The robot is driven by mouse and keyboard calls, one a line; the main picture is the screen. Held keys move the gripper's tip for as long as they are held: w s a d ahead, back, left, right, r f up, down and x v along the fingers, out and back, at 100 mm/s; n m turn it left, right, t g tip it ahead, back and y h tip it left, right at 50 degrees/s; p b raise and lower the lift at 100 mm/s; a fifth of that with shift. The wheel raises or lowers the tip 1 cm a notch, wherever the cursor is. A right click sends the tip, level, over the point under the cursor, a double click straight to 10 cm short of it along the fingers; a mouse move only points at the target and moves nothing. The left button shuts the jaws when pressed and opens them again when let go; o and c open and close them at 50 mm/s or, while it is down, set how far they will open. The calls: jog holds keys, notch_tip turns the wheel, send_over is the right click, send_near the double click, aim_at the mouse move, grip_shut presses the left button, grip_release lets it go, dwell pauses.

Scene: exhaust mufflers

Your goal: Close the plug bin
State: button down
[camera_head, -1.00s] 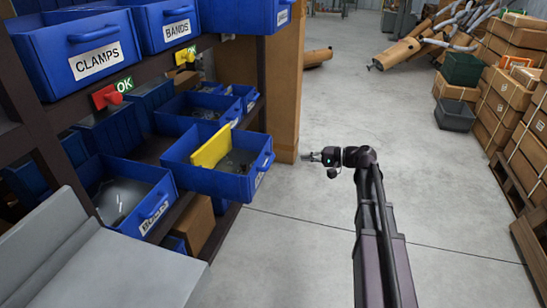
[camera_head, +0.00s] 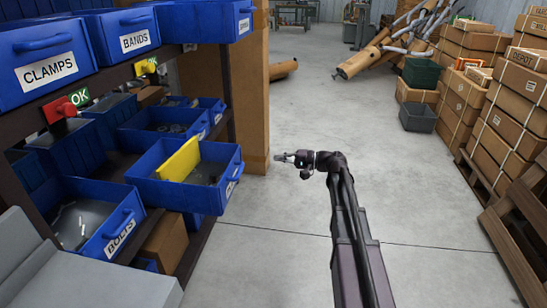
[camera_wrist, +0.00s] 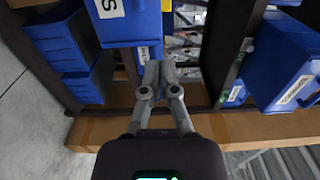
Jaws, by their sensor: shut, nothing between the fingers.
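A blue bin with a yellow divider (camera_head: 180,162) stands pulled out of the middle shelf in the head view. Its end label is too oblique to read, so I cannot confirm that it is the plug bin. My gripper (camera_head: 279,157) appears to the right of this bin in the head view, apart from its front handle. In the wrist view my gripper (camera_wrist: 158,70) is shut and empty, with the fingertips together in front of the shelving. Blue bins lie to both sides there; one at the top (camera_wrist: 122,25) shows only part of its label.
The BOLTS bin (camera_head: 98,240) also sticks out, lower left. Above are the CLAMPS bin (camera_head: 20,90) and BANDS bin (camera_head: 105,50). Stacked cartons (camera_head: 500,135) line the right; the floor between is clear.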

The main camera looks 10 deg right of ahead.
aim_at(236, 153)
jog(key=x, duration=1.3)
dwell(0.4)
